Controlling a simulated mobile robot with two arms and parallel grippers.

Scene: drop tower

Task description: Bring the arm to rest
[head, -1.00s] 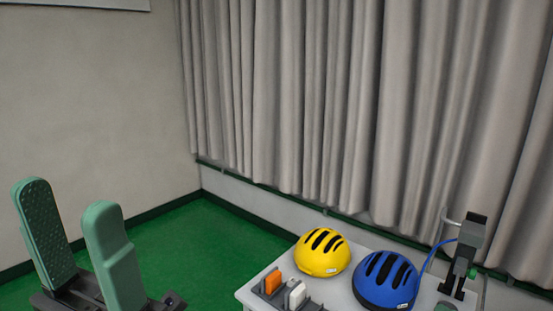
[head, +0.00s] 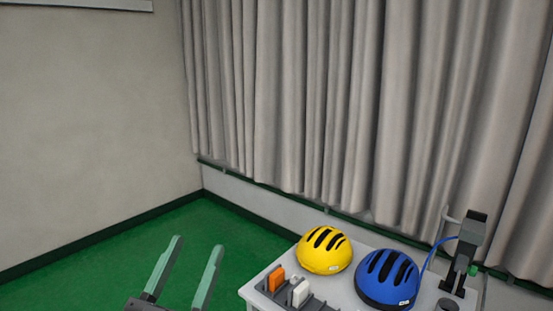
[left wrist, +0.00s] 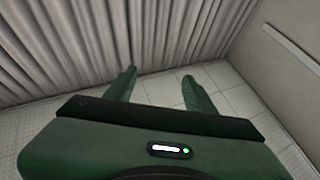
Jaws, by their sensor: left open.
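My left gripper (head: 184,268) shows at the lower left of the head view, its two green fingers apart and pointing up, with nothing between them. It is left of the table and clear of it. My right gripper is not in either view.
Green floor (head: 90,265) lies open at left; a curtain (head: 330,90) hangs behind.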

